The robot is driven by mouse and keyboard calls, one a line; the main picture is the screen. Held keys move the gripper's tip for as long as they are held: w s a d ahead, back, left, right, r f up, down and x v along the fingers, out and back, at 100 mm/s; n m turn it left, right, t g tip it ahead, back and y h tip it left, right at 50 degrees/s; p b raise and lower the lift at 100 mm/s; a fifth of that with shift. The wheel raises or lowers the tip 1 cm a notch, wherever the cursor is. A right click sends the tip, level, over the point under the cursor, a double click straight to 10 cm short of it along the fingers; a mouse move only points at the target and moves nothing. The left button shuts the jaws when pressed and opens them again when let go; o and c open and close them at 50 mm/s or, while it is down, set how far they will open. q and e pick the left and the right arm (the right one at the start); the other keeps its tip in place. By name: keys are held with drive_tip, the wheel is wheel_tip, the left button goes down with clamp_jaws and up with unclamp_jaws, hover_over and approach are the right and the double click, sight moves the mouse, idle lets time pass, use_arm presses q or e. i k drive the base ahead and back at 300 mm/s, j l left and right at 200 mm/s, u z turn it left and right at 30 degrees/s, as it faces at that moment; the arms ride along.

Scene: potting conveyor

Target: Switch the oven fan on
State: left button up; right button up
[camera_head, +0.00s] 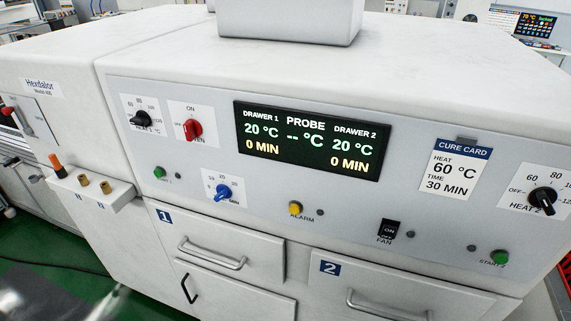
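The fan switch (388,231) is a black rocker on the white oven front, right of the middle and above drawer 2. It is marked ON on its upper half and OFF below, with FAN printed under it. I cannot tell which half is pressed in. A small round lamp (410,234) beside it looks dark. A blurred grey shape with a thin pale streak shows at the lower left corner; it may be part of my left arm or gripper, well away from the switch. I see no finger opening there. My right gripper is not in view.
The panel also has a red knob (193,130), a blue knob (222,191), black heat knobs (543,200), a yellow alarm button (295,208) and green start buttons (499,257). The display (310,141) reads 20 °C. Drawer handles (213,255) stick out below.

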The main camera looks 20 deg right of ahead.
sight(388, 232)
drive_tip(key=l+z, duration=0.15)
drive_tip(key=z, duration=1.05)
drive_tip(key=i+j, duration=0.05)
